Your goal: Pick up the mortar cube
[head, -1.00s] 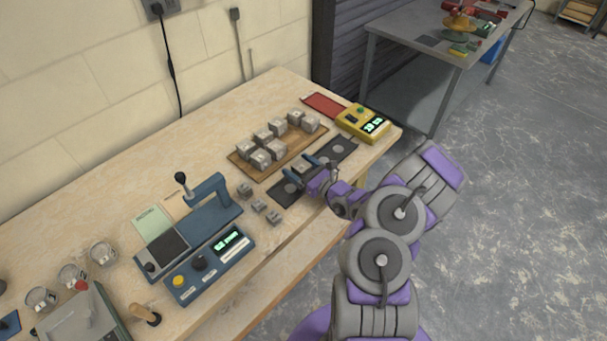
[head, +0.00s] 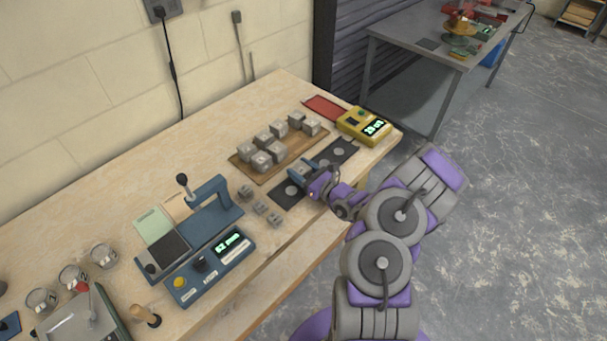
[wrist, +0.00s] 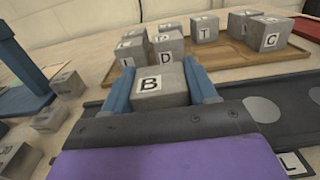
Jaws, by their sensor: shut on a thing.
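In the head view my gripper (head: 300,171) is over the black mat (head: 285,195) and hides most of that cube. Several more grey lettered cubes (head: 278,128) stand on a wooden board (head: 241,170) just beyond my gripper. In the wrist view, cubes marked "D" (wrist: 167,48), "T" (wrist: 204,29) and "C" (wrist: 268,35) show there. I cannot tell whether the held cube touches the mat.
Several small grey blocks (head: 260,207) lie left of the mat. A blue press (head: 210,210) and a blue box with a display (head: 210,268) stand further left. A yellow meter (head: 363,124) and a red tray (head: 325,107) are at the right end of the bench.

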